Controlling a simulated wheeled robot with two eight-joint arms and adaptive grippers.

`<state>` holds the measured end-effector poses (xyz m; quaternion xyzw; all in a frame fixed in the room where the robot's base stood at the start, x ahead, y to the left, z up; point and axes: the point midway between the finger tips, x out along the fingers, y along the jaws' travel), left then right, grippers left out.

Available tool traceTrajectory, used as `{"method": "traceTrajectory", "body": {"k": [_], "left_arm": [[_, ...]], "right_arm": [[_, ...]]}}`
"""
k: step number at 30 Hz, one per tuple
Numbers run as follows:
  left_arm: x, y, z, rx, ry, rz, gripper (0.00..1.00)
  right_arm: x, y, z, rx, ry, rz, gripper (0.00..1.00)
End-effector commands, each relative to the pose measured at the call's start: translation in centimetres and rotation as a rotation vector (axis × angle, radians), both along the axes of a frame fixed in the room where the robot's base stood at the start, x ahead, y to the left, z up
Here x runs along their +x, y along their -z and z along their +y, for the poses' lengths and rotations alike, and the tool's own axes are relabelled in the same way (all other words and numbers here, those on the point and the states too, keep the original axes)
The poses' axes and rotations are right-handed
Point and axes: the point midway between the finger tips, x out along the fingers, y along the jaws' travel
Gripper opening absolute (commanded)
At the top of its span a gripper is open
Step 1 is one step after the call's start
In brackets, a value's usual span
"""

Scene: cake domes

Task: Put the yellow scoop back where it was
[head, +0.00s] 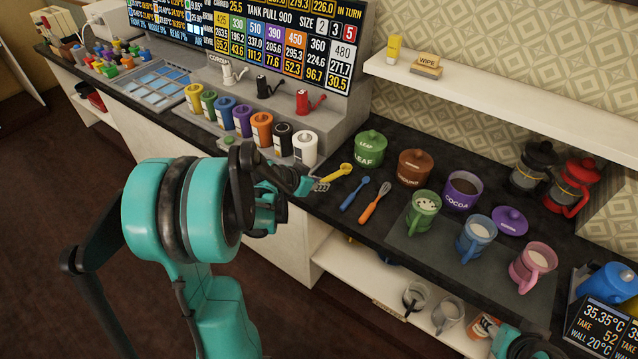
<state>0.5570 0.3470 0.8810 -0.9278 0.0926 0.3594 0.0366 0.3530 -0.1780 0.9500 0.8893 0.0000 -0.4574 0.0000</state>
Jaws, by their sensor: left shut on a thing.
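The yellow scoop (336,174) is at the left end of the dark counter, with its round end pointing up and right toward the green LEAF canister. My left gripper (318,185) is shut on its handle end. I cannot tell whether the scoop touches the counter or is just above it. A blue scoop (355,193) and an orange-handled whisk (375,202) lie side by side just right of it. Part of my right arm shows at the bottom right edge, but its fingertips do not show.
Behind stand the green LEAF canister (370,149), a brown canister (414,167) and the open purple COCOA canister (462,190), its lid (510,221) beside it. Green (423,212), blue (476,238) and pink (532,267) mugs stand on a grey mat (440,252). Several coloured canisters stand left.

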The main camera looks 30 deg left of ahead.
Motion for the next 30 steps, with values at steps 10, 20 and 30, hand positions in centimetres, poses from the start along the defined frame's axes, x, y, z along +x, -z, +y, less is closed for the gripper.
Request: {"method": "traceTrajectory", "body": {"k": [10,20,30], "left_arm": [[0.00,0.61,0.00,0.000,0.000,0.000,0.00],[0.01,1.10,0.00,0.000,0.000,0.000,0.00],[0.00,1.00,0.00,0.000,0.000,0.000,0.21]], "right_arm": [[-0.01,0.56,0.00,0.000,0.000,0.000,0.40],[0.00,1.01,0.00,0.000,0.000,0.000,0.40],[0.00,0.91,0.00,0.000,0.000,0.000,0.40]]}}
